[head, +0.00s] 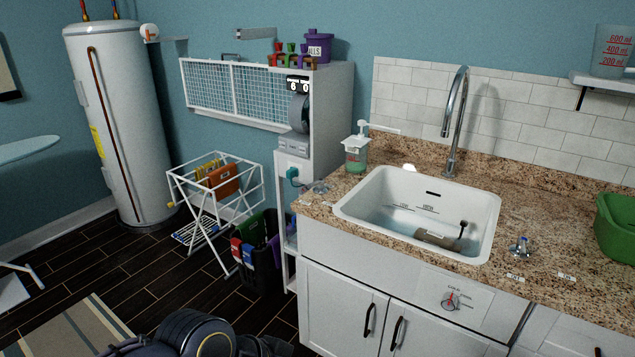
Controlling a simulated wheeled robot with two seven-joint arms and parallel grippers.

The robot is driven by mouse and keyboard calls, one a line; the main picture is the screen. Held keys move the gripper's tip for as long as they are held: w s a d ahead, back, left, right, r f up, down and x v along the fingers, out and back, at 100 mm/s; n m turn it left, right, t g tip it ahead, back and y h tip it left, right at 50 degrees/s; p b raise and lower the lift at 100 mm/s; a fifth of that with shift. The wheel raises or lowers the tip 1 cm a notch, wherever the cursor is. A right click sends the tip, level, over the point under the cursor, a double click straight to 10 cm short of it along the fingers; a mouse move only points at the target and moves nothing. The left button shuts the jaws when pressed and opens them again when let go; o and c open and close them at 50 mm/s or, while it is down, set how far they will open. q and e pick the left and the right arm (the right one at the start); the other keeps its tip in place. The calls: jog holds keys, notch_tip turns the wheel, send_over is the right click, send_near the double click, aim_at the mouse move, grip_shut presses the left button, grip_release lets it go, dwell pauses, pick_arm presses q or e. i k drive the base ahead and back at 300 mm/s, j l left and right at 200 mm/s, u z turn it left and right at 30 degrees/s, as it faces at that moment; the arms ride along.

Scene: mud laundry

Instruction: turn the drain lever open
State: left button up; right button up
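A small lever with a red part (452,300) sits on a white labelled plate on the cabinet front, below the sink; it looks like the drain lever. The plate's print is too small to read, so I cannot tell its setting. The white sink (350,208) above it holds bluish water and a submerged brownish object (436,240). A dark part of my own body shows at the bottom left. Neither of my grippers can be made out, and nothing touches the lever.
The granite counter (550,215) carries a soap dispenser (356,155), a tall faucet (455,120), a small blue-topped knob (519,247) and a green basin (617,225). Cabinet doors with dark handles (397,333) lie below. A white drying rack (215,195) stands left.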

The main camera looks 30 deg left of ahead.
aim_at(320, 183)
jog(key=i+j+u, duration=0.1)
jog(key=i+j, duration=0.15)
jog(key=j, duration=0.3)
jog(key=i+j+u, duration=0.1)
jog(key=i+j, duration=0.2)
jog(key=j, duration=0.25)
jog(key=i+j+u, duration=0.1)
jog(key=i+j, duration=0.15)
jog(key=j, duration=0.3)
jog(key=i+j+u, duration=0.15)
jog(key=i+j, duration=0.2)
jog(key=j, duration=0.15)
jog(key=i+j+u, duration=0.1)
jog(key=i+j, duration=0.2)
jog(key=j, duration=0.15)
